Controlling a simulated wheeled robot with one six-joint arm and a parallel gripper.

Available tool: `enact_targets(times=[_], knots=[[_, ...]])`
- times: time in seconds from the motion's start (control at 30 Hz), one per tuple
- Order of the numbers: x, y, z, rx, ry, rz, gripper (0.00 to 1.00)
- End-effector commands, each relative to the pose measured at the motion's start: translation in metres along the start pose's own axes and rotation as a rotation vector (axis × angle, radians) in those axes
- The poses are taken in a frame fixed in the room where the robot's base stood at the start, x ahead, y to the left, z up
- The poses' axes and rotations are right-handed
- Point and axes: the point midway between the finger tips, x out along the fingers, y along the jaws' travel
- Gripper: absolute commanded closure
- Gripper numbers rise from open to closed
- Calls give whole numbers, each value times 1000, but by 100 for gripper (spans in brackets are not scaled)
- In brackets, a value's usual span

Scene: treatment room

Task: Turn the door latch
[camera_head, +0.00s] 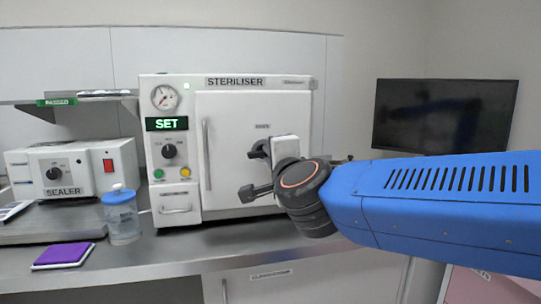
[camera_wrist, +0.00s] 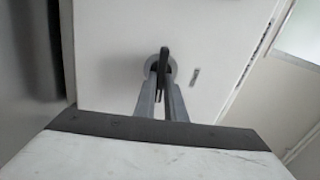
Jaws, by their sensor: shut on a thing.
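The steriliser (camera_head: 180,92) is a white box on the steel counter, with its door (camera_head: 228,125) closed flush at the front. The door latch (camera_wrist: 163,68) is a dark lever on a round grey boss, seen in the wrist view. My gripper (camera_wrist: 163,90) has its two grey fingers on either side of the lever, shut on it. In the head view the latch (camera_head: 259,149) shows at the door's right side, partly hidden by my wrist, and the fingertips are hidden there.
A sealer (camera_head: 75,165) and a clear bottle with a blue lid (camera_head: 122,215) stand at the left. A purple pad (camera_head: 63,255) lies near the counter's front edge. A dark monitor (camera_head: 445,115) is at the right. The counter (camera_head: 190,248) before the steriliser is clear.

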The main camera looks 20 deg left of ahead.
Motion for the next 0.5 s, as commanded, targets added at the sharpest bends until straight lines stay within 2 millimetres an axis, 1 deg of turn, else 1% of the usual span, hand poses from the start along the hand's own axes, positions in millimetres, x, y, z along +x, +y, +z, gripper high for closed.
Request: enact_targets(times=[0.2, 0.5], knots=[[0, 2, 0, 75, 0, 2, 100], [0, 2, 0, 105, 0, 2, 100]])
